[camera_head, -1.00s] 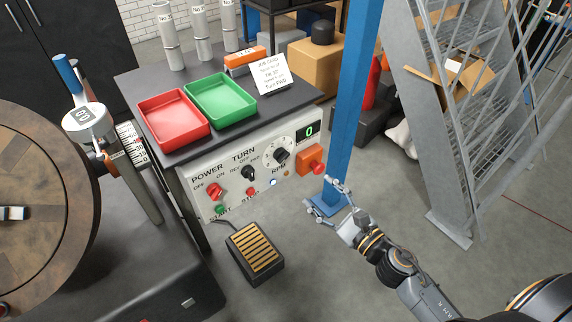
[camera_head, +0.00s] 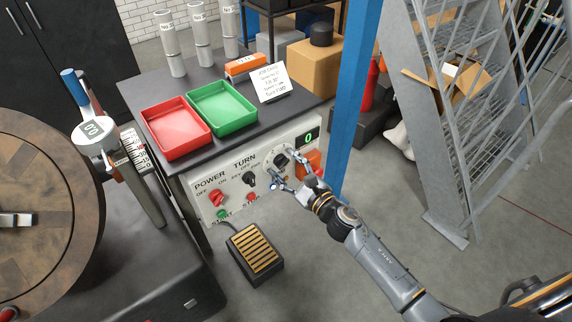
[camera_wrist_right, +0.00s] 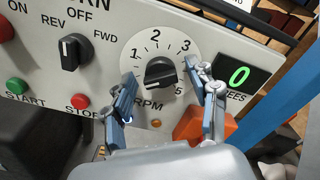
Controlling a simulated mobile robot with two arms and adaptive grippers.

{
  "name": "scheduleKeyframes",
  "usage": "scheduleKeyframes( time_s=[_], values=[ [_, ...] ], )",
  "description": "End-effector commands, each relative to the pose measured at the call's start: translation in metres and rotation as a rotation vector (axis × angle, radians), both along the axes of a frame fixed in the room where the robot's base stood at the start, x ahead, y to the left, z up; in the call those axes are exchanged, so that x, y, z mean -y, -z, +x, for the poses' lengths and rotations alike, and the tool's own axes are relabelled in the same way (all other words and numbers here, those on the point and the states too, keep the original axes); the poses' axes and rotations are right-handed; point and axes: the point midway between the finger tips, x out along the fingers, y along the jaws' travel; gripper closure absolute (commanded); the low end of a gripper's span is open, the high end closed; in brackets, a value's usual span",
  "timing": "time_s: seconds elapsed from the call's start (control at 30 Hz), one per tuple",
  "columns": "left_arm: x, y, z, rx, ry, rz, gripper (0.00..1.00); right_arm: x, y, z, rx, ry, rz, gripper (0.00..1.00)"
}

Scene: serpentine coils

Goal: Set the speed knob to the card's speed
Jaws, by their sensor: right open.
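The black speed knob (camera_wrist_right: 160,73) sits on a white dial marked RPM, with 1, 2, 3 and 5 readable. Its exact pointing is hard to tell. In the head view the knob (camera_head: 280,159) is at the panel's right part. My right gripper (camera_wrist_right: 162,76) is open, its fingers on either side of the knob; I cannot tell whether they touch it. It also shows in the head view (camera_head: 282,164) in front of the dial. The white job card (camera_head: 271,83) stands on the bench top; its speed figure is too small to read. My left gripper is not in view.
A green display (camera_wrist_right: 239,76) reads 0. An orange block (camera_head: 308,162) is right of the dial. The black TURN knob (camera_wrist_right: 72,51) and red POWER knob (camera_head: 216,197) are left. Red (camera_head: 150,121) and green (camera_head: 250,122) trays lie above. A blue post (camera_head: 353,100) stands at right.

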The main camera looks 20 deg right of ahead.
Motion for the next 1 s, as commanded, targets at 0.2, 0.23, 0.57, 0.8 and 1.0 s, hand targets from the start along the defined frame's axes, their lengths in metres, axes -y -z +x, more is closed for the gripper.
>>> scheduleKeyframes(
  time_s=[0.2, 0.23, 0.57, 0.8, 1.0],
  values=[
    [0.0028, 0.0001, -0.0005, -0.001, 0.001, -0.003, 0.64, -0.0004, 0.0004, 0.0004, 0.000, 0.000, 0.001, 0.42],
    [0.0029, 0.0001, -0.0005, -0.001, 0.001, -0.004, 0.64, -0.0003, 0.0004, 0.0003, 0.000, 0.000, 0.001, 0.44],
    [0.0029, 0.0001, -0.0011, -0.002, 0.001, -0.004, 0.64, -0.0003, 0.0004, 0.0001, -0.001, -0.001, 0.001, 0.96],
    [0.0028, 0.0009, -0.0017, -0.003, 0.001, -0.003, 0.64, -0.0001, 0.0006, 0.0001, -0.012, -0.001, 0.031, 0.96],
    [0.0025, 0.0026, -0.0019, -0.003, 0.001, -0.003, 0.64, 0.0002, 0.0007, 0.0002, -0.045, 0.000, 0.125, 0.96]
  ],
)
